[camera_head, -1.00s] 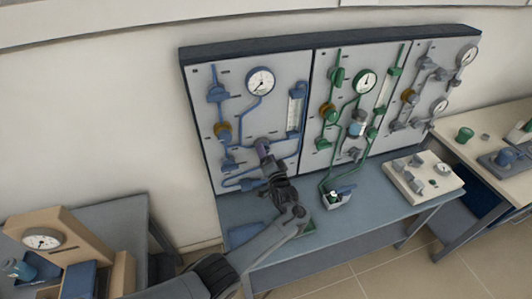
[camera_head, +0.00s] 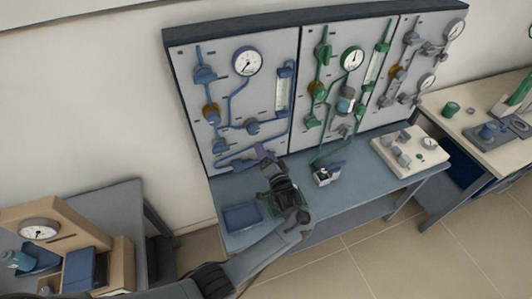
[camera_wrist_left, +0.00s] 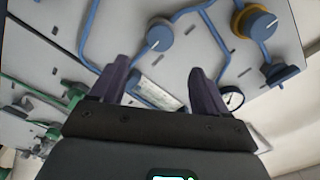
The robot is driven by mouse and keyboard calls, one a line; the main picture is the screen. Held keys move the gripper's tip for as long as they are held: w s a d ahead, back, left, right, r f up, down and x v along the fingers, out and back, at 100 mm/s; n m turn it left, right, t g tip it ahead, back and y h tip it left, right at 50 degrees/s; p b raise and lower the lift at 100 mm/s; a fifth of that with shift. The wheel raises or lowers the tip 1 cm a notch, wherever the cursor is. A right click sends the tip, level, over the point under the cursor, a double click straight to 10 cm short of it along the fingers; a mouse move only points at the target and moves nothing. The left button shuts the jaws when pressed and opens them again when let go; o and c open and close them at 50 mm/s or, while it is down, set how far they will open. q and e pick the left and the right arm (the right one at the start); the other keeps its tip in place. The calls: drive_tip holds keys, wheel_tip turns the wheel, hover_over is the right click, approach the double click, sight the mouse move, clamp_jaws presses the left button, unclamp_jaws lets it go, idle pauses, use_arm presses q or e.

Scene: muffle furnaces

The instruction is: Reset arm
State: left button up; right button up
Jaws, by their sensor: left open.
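My left gripper (camera_head: 264,154) is in front of the lower part of the blue-piped panel (camera_head: 270,60), above the blue-grey bench (camera_head: 350,188). In the left wrist view its two purple fingers (camera_wrist_left: 158,88) stand apart with nothing between them. Behind them are a blue knob (camera_wrist_left: 160,36) on the panel, blue pipes and a white gauge strip. The gripper looks clear of the panel, though the exact gap cannot be told. My right gripper is not in view.
A dark blue tray (camera_head: 242,216) and a small white-and-blue device (camera_head: 327,176) sit on the bench near my left arm. A white box with grey knobs (camera_head: 410,150) stands at the right. A wooden gauge stand (camera_head: 50,235) is at lower left. Floor in front is open.

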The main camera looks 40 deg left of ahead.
use_arm(q)
drive_tip(key=s+a+f+h, duration=0.1)
drive_tip(key=s+f+h, duration=0.1)
drive_tip(key=s+f, duration=0.4)
drive_tip(key=s+a+f+m+g+h, duration=0.1)
drive_tip(key=s+f+h, duration=0.1)
drive_tip(key=s+f, duration=0.5)
drive_tip(key=s+f+m+h, duration=0.1)
drive_tip(key=s+f+h, duration=0.1)
drive_tip(key=s+f, duration=0.5)
drive_tip(key=shift+s+a+f, duration=0.1)
drive_tip(key=shift+s+a, duration=0.1)
drive_tip(key=shift+s, duration=0.4)
drive_tip(key=shift+s+a, duration=0.2)
drive_tip(key=shift+s, duration=0.4)
drive_tip(key=s+d+r+g+h, duration=0.5)
drive_tip(key=s+d+r+h, duration=0.4)
drive_tip(key=s+d+r, duration=0.5)
wheel_tip(320, 180, up, 23)
drive_tip(key=p, duration=2.3)
drive_tip(key=shift+w+d+g, duration=0.15)
drive_tip(key=shift+w+g, duration=0.15)
drive_tip(key=shift+g, duration=0.1)
